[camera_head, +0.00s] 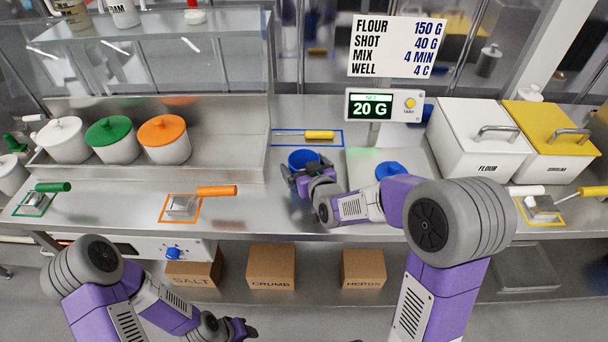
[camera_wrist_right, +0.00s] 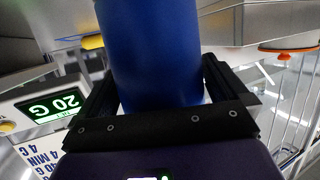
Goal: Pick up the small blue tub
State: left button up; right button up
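The small blue tub (camera_head: 303,158) stands upright near the middle of the steel counter. My right gripper (camera_head: 300,178) is at its near side, with a finger on each side of it. In the right wrist view the tub (camera_wrist_right: 155,50) fills the space between the fingers (camera_wrist_right: 158,88), which appear to press on both its sides. I cannot tell whether its base touches the counter. My left gripper (camera_head: 240,329) is low at the front, below the counter and away from the tub; its opening is too small to judge.
A scale display (camera_head: 384,105) reads 20 G behind the pale pan (camera_head: 362,160), where another blue item (camera_head: 390,169) sits, partly hidden by my right arm. Lidded pots, including an orange-lidded one (camera_head: 165,140), stand left. A white flour bin (camera_head: 478,140) stands right.

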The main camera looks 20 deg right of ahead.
jog(key=c, duration=0.8)
